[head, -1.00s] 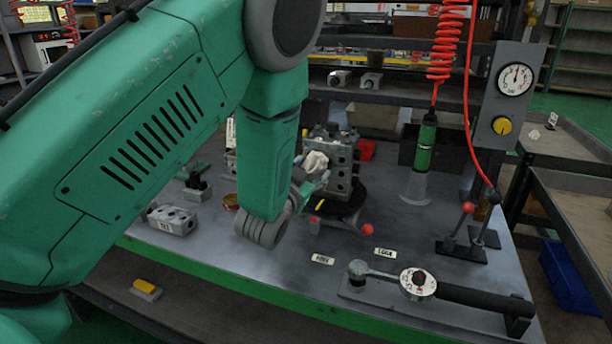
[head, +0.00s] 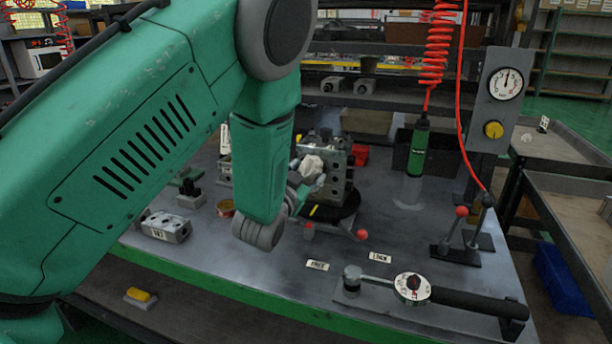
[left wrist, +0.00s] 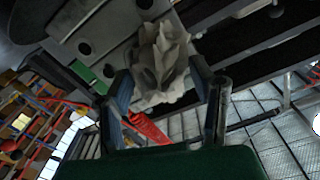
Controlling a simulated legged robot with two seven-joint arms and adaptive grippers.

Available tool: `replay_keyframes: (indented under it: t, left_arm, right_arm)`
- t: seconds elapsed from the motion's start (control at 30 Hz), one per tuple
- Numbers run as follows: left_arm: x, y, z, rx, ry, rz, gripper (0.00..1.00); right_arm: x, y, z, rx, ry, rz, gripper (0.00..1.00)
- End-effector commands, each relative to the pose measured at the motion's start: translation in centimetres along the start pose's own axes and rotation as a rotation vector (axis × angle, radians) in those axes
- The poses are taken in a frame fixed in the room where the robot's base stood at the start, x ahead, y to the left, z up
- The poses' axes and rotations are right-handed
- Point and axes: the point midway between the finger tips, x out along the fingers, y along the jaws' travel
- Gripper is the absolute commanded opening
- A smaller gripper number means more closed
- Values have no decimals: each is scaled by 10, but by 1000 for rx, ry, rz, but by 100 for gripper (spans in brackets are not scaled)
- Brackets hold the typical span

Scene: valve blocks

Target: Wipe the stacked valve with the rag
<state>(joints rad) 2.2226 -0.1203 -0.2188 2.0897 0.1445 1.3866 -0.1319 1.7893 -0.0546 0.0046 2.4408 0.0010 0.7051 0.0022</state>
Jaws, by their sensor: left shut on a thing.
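The stacked valve (head: 339,180), a grey metal block with round ports, stands on a black round turntable (head: 345,213) on the bench. A crumpled off-white rag (head: 311,166) is at its left front face. My left gripper (head: 313,183) is shut on the rag, largely hidden behind my green forearm. In the left wrist view the rag (left wrist: 160,62) bunches between the two fingers (left wrist: 166,92), against or very close to the valve's grey ported face (left wrist: 92,42). Actual contact is hard to tell. My right gripper is not in view.
A smaller valve block (head: 166,227) lies at the left of the bench. A torque wrench (head: 440,292) lies along the front right. A green air tool (head: 418,150) hangs from a red coiled hose.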

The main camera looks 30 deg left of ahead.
Motion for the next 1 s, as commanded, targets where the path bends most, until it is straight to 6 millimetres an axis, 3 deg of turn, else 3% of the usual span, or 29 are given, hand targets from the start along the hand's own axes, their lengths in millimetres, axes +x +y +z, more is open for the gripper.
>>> replay_keyframes:
  t: [0.67,1.0]
  left_arm:
    - [12,0,0,0,1,0,18]
    - [11,22,-9,1,2,2,18]
  right_arm:
    - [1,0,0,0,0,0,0]
    - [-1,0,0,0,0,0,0]
